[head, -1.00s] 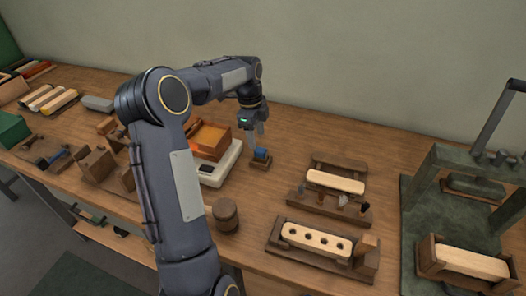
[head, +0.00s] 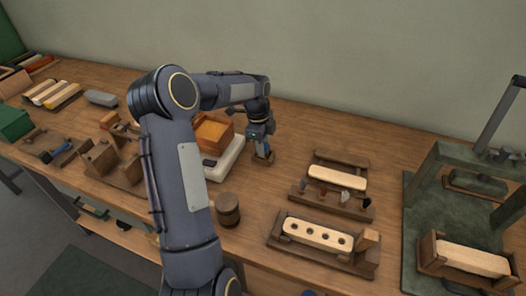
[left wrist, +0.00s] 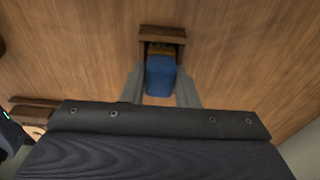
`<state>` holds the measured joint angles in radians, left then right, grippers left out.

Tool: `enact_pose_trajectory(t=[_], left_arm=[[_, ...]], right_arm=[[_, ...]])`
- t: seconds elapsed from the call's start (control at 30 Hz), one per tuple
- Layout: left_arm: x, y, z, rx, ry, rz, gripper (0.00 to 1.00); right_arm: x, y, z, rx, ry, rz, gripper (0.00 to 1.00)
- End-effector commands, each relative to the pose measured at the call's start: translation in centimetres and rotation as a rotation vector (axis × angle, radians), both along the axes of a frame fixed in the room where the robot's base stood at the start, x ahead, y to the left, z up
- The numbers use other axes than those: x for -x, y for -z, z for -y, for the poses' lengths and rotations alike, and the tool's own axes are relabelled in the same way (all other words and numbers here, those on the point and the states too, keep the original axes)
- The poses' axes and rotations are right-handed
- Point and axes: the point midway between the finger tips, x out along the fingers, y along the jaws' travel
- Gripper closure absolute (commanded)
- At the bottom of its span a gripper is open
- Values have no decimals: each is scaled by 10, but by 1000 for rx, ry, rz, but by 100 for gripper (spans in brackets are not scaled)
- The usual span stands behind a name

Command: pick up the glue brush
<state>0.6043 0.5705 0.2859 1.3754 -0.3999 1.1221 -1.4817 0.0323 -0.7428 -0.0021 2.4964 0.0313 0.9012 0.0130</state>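The glue brush, with a wide blue handle (left wrist: 160,76), stands in a small wooden holder (left wrist: 163,34) in the left wrist view. In the head view the wooden holder (head: 264,159) is on the table, right of a white-based unit, with the brush mostly hidden by my gripper. My left gripper (left wrist: 160,84) is lowered over the brush, one finger on each side of the blue handle. The fingers look open, with very narrow gaps beside the handle. The bristles are hidden. My right gripper is not in view.
Left of the holder stands a white-based unit (head: 228,160) with an orange-brown box (head: 214,132). A round wooden pot (head: 228,210) is in front. Fixtures with pale brush blocks (head: 318,233) lie to the right, and a green press (head: 440,185) beyond. The table behind is clear.

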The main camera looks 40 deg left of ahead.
Motion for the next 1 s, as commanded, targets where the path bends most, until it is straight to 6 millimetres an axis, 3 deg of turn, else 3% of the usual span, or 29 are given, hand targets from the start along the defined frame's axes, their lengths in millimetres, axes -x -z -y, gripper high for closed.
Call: enact_pose_trajectory(t=[0.13, 0.53, 0.7, 1.0], left_arm=[[0, 0, 0, 0, 0, 1, 95], [-1, -11, 0, -1, 0, 3, 95], [1, -36, 2, -1, 2, 4, 95], [42, -96, 39, -2, 2, 4, 95]], right_arm=[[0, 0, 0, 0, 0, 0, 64], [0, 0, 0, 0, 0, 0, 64], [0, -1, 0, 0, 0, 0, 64], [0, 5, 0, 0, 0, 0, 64]])
